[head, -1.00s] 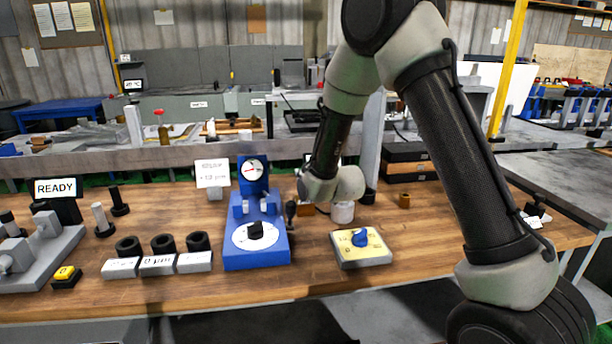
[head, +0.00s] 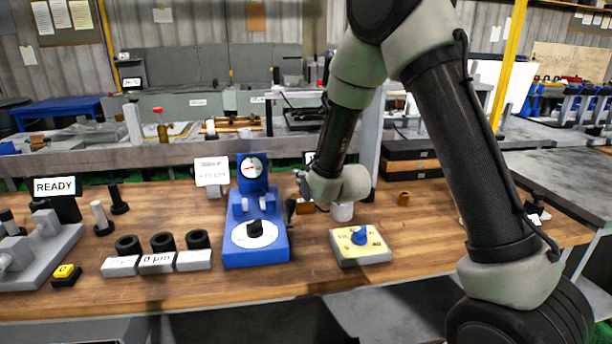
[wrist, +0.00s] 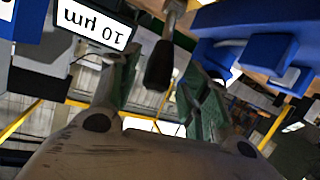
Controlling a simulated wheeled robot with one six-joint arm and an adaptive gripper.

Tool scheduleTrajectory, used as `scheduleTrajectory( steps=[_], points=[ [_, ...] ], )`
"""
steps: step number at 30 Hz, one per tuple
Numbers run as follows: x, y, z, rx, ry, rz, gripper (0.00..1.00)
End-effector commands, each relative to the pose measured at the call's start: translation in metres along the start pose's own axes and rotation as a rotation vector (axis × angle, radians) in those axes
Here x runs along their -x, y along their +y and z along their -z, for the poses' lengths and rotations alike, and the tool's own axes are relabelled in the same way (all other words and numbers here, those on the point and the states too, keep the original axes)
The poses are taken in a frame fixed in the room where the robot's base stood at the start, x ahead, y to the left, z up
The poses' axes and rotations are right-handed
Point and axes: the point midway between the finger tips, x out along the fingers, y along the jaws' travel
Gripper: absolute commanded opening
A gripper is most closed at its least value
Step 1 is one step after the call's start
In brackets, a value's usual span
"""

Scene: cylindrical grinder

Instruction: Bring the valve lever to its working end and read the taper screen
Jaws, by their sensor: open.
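The valve lever shows in the wrist view as a dark, rounded handle (wrist: 159,65) on a metal stem. In the head view its dark knob (head: 291,206) stands at the right side of the blue gauge unit. My gripper (wrist: 161,88) is open, with one green-padded finger on each side of the handle and visible gaps between. In the head view my gripper (head: 304,187) is small and partly hidden by my wrist. The taper screen (wrist: 92,25) is upside down in the wrist view and reads 10 µm. In the head view it is mostly hidden behind my arm.
The blue gauge unit (head: 245,255) with a dial stands left of the lever. A yellow-topped box with a blue knob (head: 359,236) sits in front to the right. Bench space right of the yellow box is clear.

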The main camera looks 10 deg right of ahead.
Motion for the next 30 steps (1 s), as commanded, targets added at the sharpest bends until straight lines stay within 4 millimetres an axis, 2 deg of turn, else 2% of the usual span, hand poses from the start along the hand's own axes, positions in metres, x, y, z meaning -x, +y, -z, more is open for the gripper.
scheduleTrajectory(
  steps=[6,12,18,30],
  points=[
    [0.051,0.0,0.001,0.0,0.001,0.001,0.46],
    [0.084,-0.001,0.0,0.0,-0.001,0.001,0.46],
    [0.095,0.0,-0.001,0.0,-0.001,0.0,0.46],
    [0.095,0.0,-0.001,0.0,-0.002,0.0,0.46]
  ],
)
